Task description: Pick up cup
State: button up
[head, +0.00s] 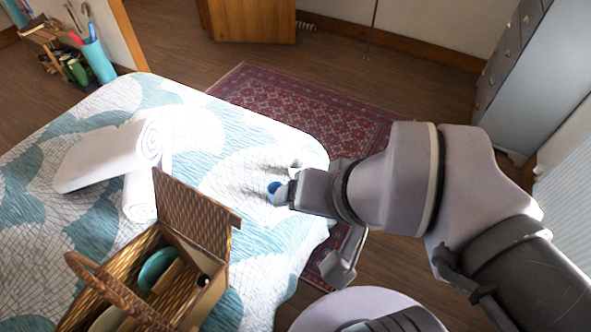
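A small cup with a blue inside (273,187) is at the right part of the bed's patterned cover, close to the bed's edge. It is partly hidden by my gripper (286,186), whose tip reaches it from the right. The fingers are small and partly blocked by my own wrist. I cannot tell whether they are around the cup, touching it or only beside it, nor how wide they are apart.
A wicker picnic basket (222,214) with its lid raised and dishes inside stands at the front of the bed (265,250). A red rug (290,110) covers floor beyond. A grey dresser (530,80) stands right.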

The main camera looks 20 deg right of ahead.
aim_at(294, 164)
jog(key=i+l+u, duration=0.85)
